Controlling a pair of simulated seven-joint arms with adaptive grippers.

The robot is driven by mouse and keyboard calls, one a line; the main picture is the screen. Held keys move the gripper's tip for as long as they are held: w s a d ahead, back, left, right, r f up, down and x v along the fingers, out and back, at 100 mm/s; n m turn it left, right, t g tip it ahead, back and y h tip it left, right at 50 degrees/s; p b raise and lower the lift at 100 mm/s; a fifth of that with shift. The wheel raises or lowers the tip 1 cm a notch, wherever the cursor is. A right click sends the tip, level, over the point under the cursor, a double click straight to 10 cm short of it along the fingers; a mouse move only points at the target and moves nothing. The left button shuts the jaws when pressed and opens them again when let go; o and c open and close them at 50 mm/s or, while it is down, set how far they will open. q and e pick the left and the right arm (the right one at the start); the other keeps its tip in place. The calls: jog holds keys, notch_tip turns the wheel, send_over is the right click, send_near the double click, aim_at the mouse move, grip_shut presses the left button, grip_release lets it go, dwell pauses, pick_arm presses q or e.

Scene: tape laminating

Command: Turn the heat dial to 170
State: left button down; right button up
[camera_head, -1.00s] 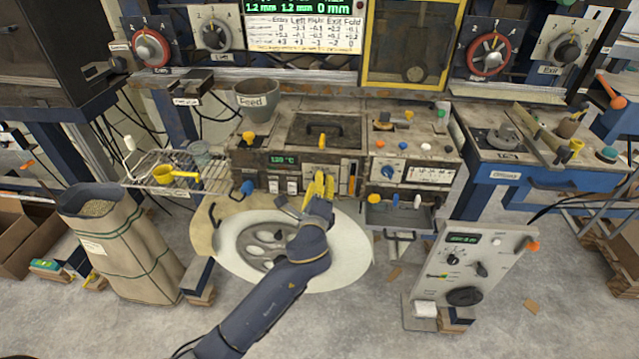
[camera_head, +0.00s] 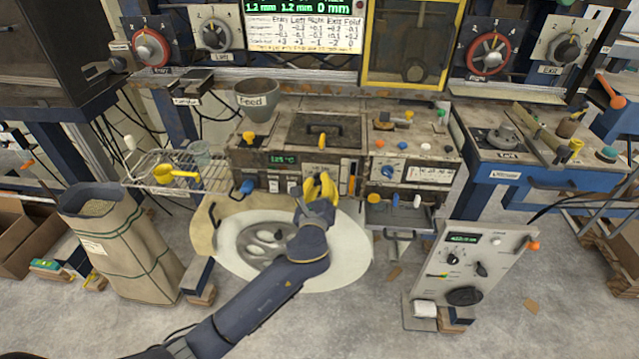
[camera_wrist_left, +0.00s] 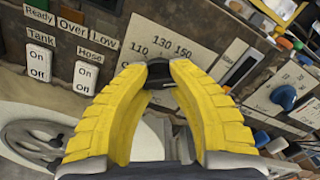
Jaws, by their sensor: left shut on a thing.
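The heat dial (camera_wrist_left: 160,70) is a small black knob on a pale scale plate (camera_wrist_left: 197,38) marked 110, 130 and 150; the higher marks are hidden or not readable. My left gripper (camera_head: 322,184) has yellow ribbed fingers and is at the front panel of the machine. In the left wrist view its fingertips (camera_wrist_left: 159,68) are shut on the dial, one on each side. The fingers hide most of the dial's pointer. A green readout (camera_head: 283,160) left of the dial seems to read 125 °C. My right gripper is not in view.
Tank and hose switches (camera_wrist_left: 86,77) sit left of the dial. A blue knob (camera_wrist_left: 284,97) and a drawer (camera_head: 398,214) are to the right. A round white platform (camera_head: 345,260) lies below my left arm. A wire rack (camera_head: 160,170) stands at the left.

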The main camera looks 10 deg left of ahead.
pick_arm(q)
jog(key=shift+s+d+f, duration=0.1)
jog(key=shift+d+f, duration=0.15)
jog(key=shift+d, duration=0.05)
jog(key=c, duration=1.3)
grip_release()
jog(key=o, duration=0.4)
jog(key=shift+a, duration=0.15)
jog(key=shift+c, duration=0.2)
jog(key=shift+r, duration=0.1)
jog(key=s, duration=1.1)
jog(key=shift+s+d, duration=0.2)
jog(key=shift+s, duration=0.2)
jog(key=shift+c, duration=0.3)
